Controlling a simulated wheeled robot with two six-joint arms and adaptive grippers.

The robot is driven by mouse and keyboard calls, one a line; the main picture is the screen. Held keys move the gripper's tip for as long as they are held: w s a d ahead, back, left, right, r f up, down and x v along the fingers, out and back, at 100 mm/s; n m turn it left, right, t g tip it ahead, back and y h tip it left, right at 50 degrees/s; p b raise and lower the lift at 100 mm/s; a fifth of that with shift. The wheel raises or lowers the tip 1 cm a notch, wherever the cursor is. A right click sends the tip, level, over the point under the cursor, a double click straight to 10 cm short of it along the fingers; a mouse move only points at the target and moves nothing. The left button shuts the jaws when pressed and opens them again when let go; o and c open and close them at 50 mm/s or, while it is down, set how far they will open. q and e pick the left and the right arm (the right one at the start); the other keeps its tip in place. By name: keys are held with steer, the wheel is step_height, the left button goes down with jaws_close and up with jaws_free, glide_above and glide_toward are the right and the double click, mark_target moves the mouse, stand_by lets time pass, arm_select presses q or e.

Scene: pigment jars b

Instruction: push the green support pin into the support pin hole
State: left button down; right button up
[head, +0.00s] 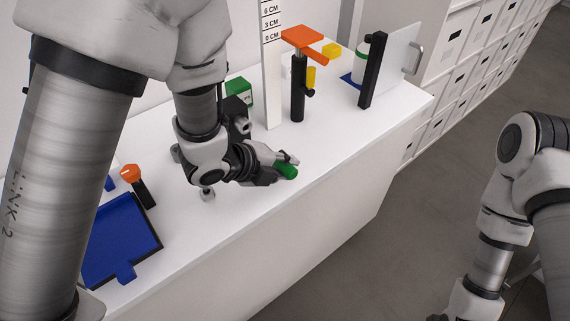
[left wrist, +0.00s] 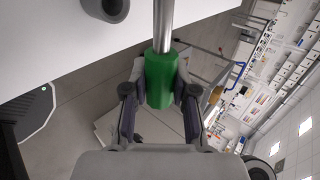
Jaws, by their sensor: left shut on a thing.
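My left gripper (head: 276,172) is shut on the green support pin (head: 287,171) above the front part of the white table. In the left wrist view the pin's green handle (left wrist: 160,82) sits between both fingers of the gripper (left wrist: 158,95). A bare metal rod (left wrist: 163,25) runs from the handle out of the top of that view; its far end is not visible. I cannot make out the support pin hole in either view. My right arm is at the right of the head view, its fingers out of frame.
On the white table (head: 330,165) stand a black post with an orange top (head: 298,85), a white height scale (head: 271,70) and a clear panel on a black upright (head: 372,70). A small grey cylinder (head: 207,193) is below my left wrist.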

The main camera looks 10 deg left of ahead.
arm_select(q)
steer(key=w+a, duration=0.2)
steer(key=shift+w+a+f, duration=0.1)
steer(key=shift+w+f, duration=0.15)
steer(key=shift+w, duration=0.05)
steer(key=shift+w+a+r, duration=0.2)
steer(key=shift+w+a, duration=0.1)
steer(key=shift+a, duration=0.35)
steer(key=shift+w+a+f, duration=0.15)
steer(key=shift+w+a, duration=0.35)
steer(key=shift+s+b, duration=0.1)
steer(key=shift+b, duration=0.4)
stand_by(0.4)
steer(key=shift+w+a+p, duration=0.4)
steer(key=shift+w+a, duration=0.8)
steer(key=shift+a, duration=0.25)
steer(key=c, duration=0.8)
jaws_free()
steer(key=shift+a, duration=0.1)
steer(key=shift+c, duration=0.2)
